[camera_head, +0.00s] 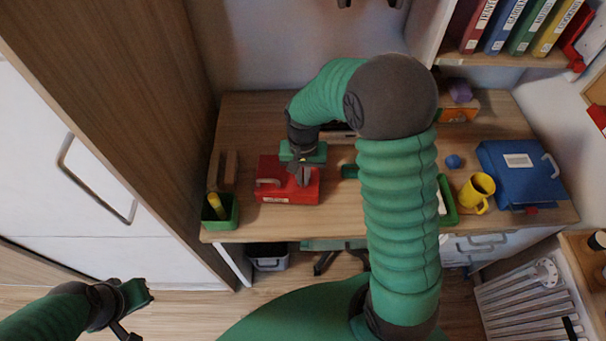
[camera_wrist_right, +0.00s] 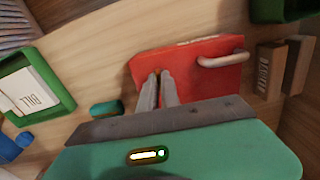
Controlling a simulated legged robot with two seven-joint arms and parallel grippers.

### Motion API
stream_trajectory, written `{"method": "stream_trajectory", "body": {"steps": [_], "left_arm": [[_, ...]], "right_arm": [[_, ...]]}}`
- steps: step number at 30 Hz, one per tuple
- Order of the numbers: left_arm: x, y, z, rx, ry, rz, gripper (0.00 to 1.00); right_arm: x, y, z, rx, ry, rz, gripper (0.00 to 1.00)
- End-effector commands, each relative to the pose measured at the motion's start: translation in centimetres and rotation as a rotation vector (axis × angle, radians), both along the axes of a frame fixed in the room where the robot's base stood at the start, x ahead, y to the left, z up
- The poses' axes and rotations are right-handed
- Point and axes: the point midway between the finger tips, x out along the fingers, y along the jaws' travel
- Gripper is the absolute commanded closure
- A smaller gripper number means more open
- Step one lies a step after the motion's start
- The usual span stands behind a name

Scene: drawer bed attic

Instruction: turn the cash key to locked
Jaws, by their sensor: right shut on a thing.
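The red cash box (camera_head: 272,194) lies on the wooden desk, with a pale handle at its left end. In the right wrist view the red cash box (camera_wrist_right: 205,75) shows its handle at the right. My right gripper (camera_head: 303,181) reaches down onto the box from above. In the wrist view its two fingers (camera_wrist_right: 159,78) are close together at the box's face, shut on the cash key. The key is almost wholly hidden between the fingertips, so its angle cannot be told. My left gripper (camera_head: 138,308) hangs low at the left, away from the desk; its jaw opening is unclear.
A green cup (camera_head: 222,216) stands left of the box near the desk's front edge. A yellow mug (camera_head: 476,192), a blue ball (camera_head: 453,161), a blue case (camera_head: 515,172) and a green tray (camera_head: 447,205) lie to the right. A wooden cabinet (camera_head: 165,110) rises at the left.

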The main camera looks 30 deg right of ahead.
Motion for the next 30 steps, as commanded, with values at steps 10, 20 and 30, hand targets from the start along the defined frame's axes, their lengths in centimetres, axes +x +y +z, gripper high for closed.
{"method": "stream_trajectory", "body": {"steps": [10,20,30], "left_arm": [[0.0,0.0,0.1,0.0,0.0,0.0,1.0],[0.0,0.0,1.5,0.0,0.0,0.0,1.0],[0.0,0.0,4.3,0.0,0.0,0.0,1.0]], "right_arm": [[0.1,0.0,0.1,0.0,-0.002,0.007,1.0],[0.1,-0.1,0.3,-0.001,-0.002,0.126,1.0],[0.2,0.0,0.5,-0.001,-0.002,0.419,1.0]]}}
